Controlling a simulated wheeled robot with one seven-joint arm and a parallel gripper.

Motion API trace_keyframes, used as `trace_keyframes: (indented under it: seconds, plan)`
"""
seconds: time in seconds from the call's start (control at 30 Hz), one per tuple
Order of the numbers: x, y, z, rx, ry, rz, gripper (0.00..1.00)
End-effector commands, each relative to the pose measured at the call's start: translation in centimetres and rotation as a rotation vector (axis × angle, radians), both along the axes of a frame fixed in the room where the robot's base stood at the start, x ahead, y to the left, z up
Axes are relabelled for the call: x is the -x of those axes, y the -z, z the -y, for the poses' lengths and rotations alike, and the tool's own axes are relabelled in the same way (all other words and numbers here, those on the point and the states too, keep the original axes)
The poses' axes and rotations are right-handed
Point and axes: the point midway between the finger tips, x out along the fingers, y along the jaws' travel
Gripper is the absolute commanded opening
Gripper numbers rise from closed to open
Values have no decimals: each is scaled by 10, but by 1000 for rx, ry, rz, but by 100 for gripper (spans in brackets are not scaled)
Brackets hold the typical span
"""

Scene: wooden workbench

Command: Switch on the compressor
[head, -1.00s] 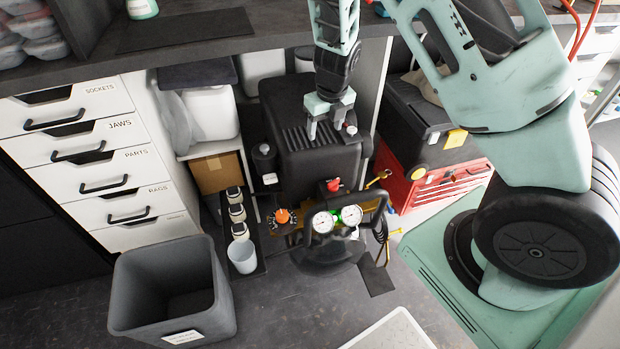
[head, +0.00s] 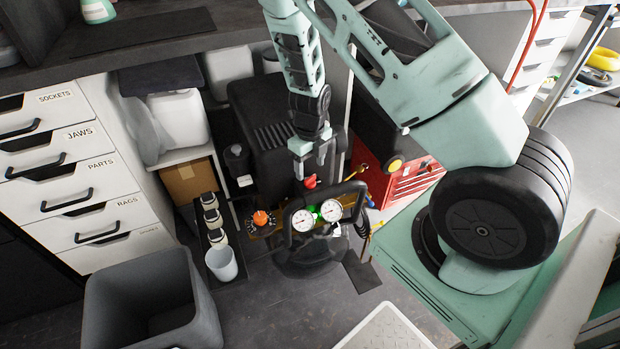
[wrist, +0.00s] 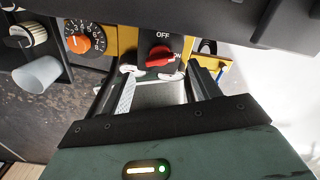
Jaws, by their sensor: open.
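The compressor (head: 268,115) is a black machine under the bench, with two white round gauges at its front. Its red switch knob (head: 311,181) sits behind the gauges. In the wrist view the red knob (wrist: 160,56) is on a black plate, with OFF above it and ON at its right, partly covered. The knob lies roughly sideways; I cannot tell its exact setting. My gripper (head: 310,160) points down just above and behind the knob in the head view. In the wrist view its fingers (wrist: 166,85) are apart and empty, below the knob in the picture.
An orange dial (head: 261,219) with numbers is left of the switch. A row of white-topped knobs and a pale cup (head: 221,263) stand farther left. A grey bin (head: 150,300) is at front left. A red tool chest (head: 400,180) is to the right. The bench edge hangs above.

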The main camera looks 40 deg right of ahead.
Motion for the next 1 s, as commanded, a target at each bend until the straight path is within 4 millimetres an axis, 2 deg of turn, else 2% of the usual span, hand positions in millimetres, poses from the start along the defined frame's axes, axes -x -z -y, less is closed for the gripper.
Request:
trace_keyframes:
  seconds: [0.03, 0.1, 0.23, 0.63, 0.67, 0.8, 1.0]
  plan:
    - [1, 12, 1, -1, 2, -2, 62]
    - [1, 22, 0, -1, 2, -2, 62]
    - [0, 34, 0, -1, 1, -1, 62]
    - [0, 39, 0, 0, 0, 0, 62]
    - [0, 39, 0, 0, 0, 0, 56]
    - [0, 39, 0, 0, 0, 0, 17]
    - [0, 37, 0, 0, 21, 0, 17]
